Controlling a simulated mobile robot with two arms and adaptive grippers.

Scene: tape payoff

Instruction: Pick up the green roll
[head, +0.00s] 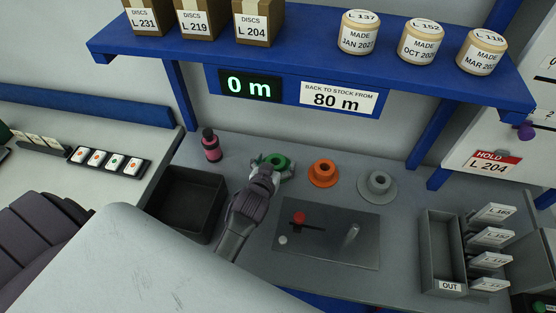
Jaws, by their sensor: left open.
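The green roll (278,160) lies at the back of the grey bench, left of an orange roll (323,172) and a grey roll (378,184). My left gripper (270,166) is open at the green roll, with its fingers reaching about the roll's near side. The gripper hides part of the green roll, and I cannot tell whether the fingers touch it. My right gripper is not in view.
A black bin (190,203) and a pink bottle (211,147) stand to the left. A dark plate (328,237) with a red knob lies in front. A blue shelf (310,62) overhangs the back.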

